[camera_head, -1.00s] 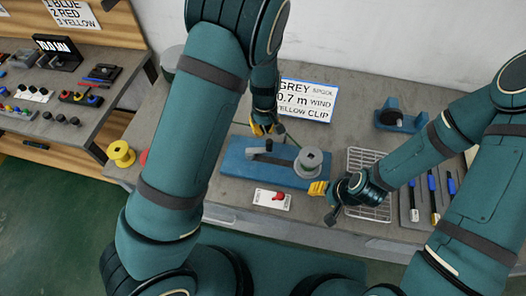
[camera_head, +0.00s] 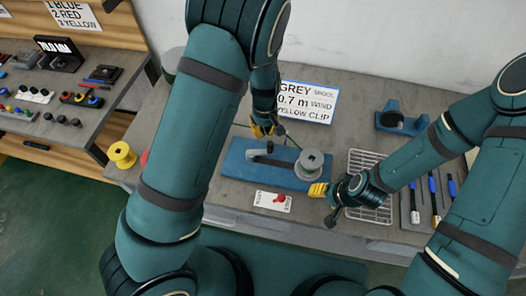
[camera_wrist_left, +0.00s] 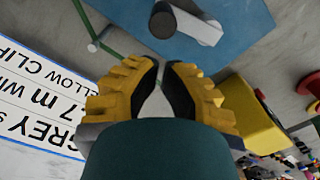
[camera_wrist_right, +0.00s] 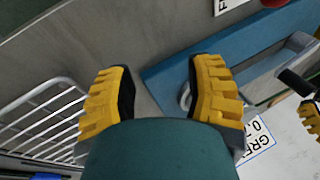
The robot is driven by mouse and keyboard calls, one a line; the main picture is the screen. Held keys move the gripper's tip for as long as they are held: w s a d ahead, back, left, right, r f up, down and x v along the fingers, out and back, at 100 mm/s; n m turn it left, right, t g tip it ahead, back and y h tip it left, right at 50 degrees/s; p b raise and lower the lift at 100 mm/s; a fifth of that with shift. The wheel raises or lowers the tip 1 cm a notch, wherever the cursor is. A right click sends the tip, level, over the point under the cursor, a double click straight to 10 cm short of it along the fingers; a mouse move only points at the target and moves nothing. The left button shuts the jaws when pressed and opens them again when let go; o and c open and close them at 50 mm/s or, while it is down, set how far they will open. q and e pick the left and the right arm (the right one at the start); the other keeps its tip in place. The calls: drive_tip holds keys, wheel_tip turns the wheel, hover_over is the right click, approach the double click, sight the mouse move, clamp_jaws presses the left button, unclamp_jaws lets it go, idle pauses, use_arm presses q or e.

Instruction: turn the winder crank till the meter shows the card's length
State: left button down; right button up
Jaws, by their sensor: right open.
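The blue winder base (camera_head: 236,162) lies on the grey bench with a grey spool (camera_head: 311,160) at its right end. The dark and grey crank (camera_head: 266,153) is near its middle and also shows at the top of the left wrist view (camera_wrist_left: 195,22). The card (camera_head: 305,100) behind reads GREY spool, 0.7 m wind, yellow clip. A black display (camera_head: 58,50) stands on the left bench; its characters are unclear. My left gripper (camera_head: 263,130) is above the winder's back edge, fingertips together (camera_wrist_left: 160,66), apart from the crank. My right gripper (camera_head: 319,190) is open and empty by the spool end.
A white plate with a red button (camera_head: 273,201) lies in front of the winder. A wire rack (camera_head: 368,212) and a tray of pen-like tools lie to the right. A blue stand (camera_head: 400,112) is at the back right. A yellow spool (camera_head: 122,154) is at the left.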

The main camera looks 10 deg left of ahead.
sight(270, 142)
use_arm(q)
drive_tip(key=shift+f, duration=0.15)
use_arm(e)
drive_tip(key=shift+f, duration=0.1)
use_arm(q)
drive_tip(key=shift+f+b, duration=1.05)
drive_tip(key=shift+f, duration=0.45)
use_arm(e)
drive_tip(key=shift+f, duration=0.9)
use_arm(q)
drive_tip(key=shift+s+d+r, duration=0.1)
drive_tip(key=shift+s+d, duration=0.45)
drive_tip(key=shift+d, duration=0.1)
use_arm(e)
drive_tip(key=shift+r, duration=0.25)
use_arm(q)
drive_tip(key=shift+s, duration=0.1)
drive_tip(key=shift+d+p, duration=0.1)
drive_tip(key=shift+p, duration=0.2)
drive_tip(key=shift+s+d, duration=0.45)
drive_tip(key=shift+s, duration=0.35)
use_arm(e)
drive_tip(key=shift+r, duration=0.2)
use_arm(q)
drive_tip(key=shift+s, duration=0.1)
